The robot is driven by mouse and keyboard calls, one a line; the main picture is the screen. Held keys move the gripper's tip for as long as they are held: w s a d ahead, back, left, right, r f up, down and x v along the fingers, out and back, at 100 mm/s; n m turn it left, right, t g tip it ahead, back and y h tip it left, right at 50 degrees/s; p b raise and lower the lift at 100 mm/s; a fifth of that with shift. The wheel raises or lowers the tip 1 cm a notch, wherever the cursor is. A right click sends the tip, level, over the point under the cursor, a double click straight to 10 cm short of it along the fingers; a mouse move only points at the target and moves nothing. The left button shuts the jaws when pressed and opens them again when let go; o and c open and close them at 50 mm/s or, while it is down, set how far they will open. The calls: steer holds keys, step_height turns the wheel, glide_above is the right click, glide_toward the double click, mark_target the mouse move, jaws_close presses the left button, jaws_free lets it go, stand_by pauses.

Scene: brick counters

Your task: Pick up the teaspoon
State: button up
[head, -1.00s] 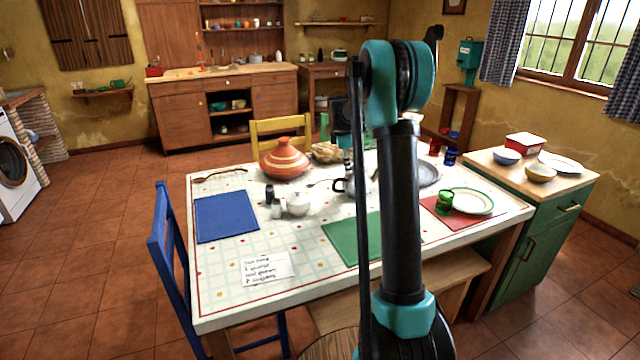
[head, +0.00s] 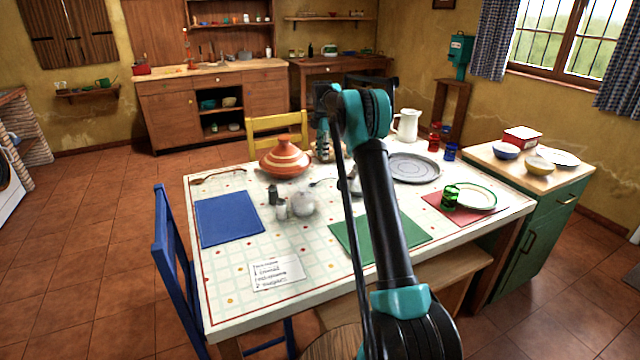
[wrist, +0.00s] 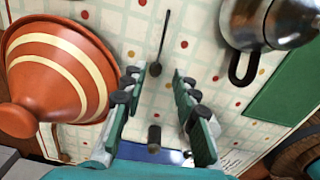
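The teaspoon (wrist: 162,42) is a thin dark spoon lying on the checked tablecloth, upper middle of the wrist view. In the head view it shows small and partly hidden (head: 318,183), between the tagine and the metal pot. My gripper (wrist: 160,76) is open and empty above the table, with its two fingers spread on either side of the line of the spoon. In the head view my gripper (head: 322,145) hangs behind the tagine's right side.
An orange striped tagine (wrist: 60,70) stands close left of my gripper, and a metal pot with a black handle (wrist: 265,22) stands to the right. A white sugar bowl (head: 303,203) and dark shaker (head: 273,195) are nearer. A wooden spoon (head: 218,176) lies at the far left.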

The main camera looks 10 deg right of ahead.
step_height(320, 180, down, 12)
jaws_close()
stand_by(0.7)
